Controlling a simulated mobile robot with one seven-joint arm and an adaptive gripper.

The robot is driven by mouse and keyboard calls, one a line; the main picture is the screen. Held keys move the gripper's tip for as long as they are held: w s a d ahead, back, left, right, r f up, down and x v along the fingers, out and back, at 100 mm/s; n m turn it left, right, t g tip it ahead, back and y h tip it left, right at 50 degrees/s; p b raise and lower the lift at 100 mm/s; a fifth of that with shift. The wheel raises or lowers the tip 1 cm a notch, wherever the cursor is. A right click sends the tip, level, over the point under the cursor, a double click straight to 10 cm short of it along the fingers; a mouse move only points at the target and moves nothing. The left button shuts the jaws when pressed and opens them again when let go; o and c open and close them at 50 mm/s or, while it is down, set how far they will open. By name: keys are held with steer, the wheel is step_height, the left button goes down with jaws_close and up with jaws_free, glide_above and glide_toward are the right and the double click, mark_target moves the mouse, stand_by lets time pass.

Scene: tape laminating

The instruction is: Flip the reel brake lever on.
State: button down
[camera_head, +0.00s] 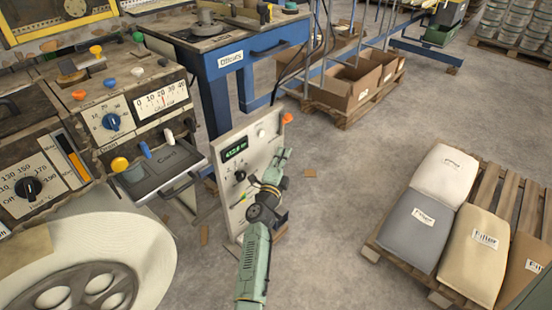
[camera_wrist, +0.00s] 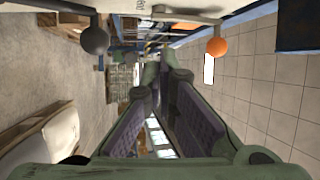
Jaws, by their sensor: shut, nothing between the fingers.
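I cannot read a label that marks the reel brake lever. A lever with an orange ball knob (camera_head: 287,117) sticks out from the top right of the pale upright control panel (camera_head: 262,140). An orange ball knob also shows in the wrist view (camera_wrist: 217,47), right of my fingers, with a black ball knob (camera_wrist: 94,40) to their left. My gripper (camera_head: 283,155) is shut and empty, in front of the panel's right edge and below the orange knob. In the wrist view its fingertips (camera_wrist: 163,75) meet, apart from both knobs.
A large white reel (camera_head: 130,235) stands at the lower left, below a console (camera_head: 110,100) with dials and coloured knobs. A blue workbench (camera_head: 240,65) is behind the panel. A pallet (camera_head: 440,295) with filler sacks lies at the right.

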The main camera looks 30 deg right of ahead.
steer(key=s+a+r+p, duration=0.3)
steer(key=s+a+r, duration=0.1)
steer(key=s, duration=0.1)
steer(key=shift+a+r, duration=0.2)
stand_by(0.5)
